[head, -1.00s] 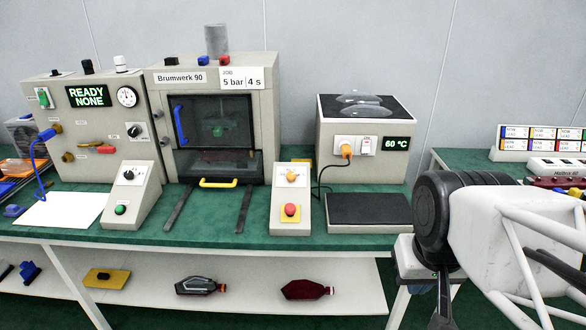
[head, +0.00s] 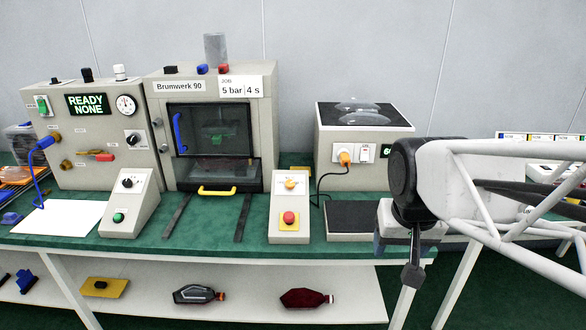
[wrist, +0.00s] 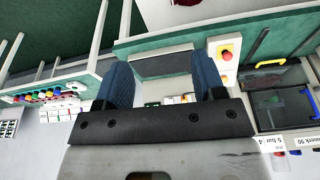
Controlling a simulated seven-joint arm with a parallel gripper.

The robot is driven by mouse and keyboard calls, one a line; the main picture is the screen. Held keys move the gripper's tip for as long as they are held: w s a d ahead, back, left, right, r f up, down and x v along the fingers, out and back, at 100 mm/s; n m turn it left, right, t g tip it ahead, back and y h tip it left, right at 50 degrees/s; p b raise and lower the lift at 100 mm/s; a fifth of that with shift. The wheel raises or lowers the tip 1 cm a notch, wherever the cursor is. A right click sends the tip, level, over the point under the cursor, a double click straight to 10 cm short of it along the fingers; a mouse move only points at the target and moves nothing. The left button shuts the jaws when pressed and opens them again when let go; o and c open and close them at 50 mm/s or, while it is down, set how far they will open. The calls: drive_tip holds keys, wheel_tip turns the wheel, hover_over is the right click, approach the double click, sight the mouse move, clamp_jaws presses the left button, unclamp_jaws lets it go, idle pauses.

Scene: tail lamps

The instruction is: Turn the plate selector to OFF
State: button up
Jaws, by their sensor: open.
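Several controls could be the plate selector; their small labels are unreadable. A black rotary knob (head: 131,138) is on the left cabinet's front. Another black knob (head: 127,183) is on the sloped left console, above a green button. In the head view my arm is at the right, in front of the bench, well right of all these knobs. The fingers are hard to make out there.
The press (head: 210,125) stands mid-bench with a yellow handle. The heater box (head: 350,170) has an orange plug and a white switch; my arm partly hides its display. A dark plate (head: 350,218) lies before it. The lower shelf (head: 240,300) holds bottle-shaped parts.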

drive_tip(key=w+a, duration=0.3)
drive_tip(key=w, duration=1.2)
drive_tip(key=m+t, duration=0.2)
drive_tip(key=m, duration=0.1)
approach(290, 183)
drive_tip(key=x, duration=0.2)
drive_tip(key=shift+w+d+r, duration=0.1)
drive_tip(key=shift+r, duration=0.15)
drive_tip(key=shift+f, duration=0.1)
drive_tip(key=shift+x, duration=3.85)
drive_tip(key=c, duration=0.9)
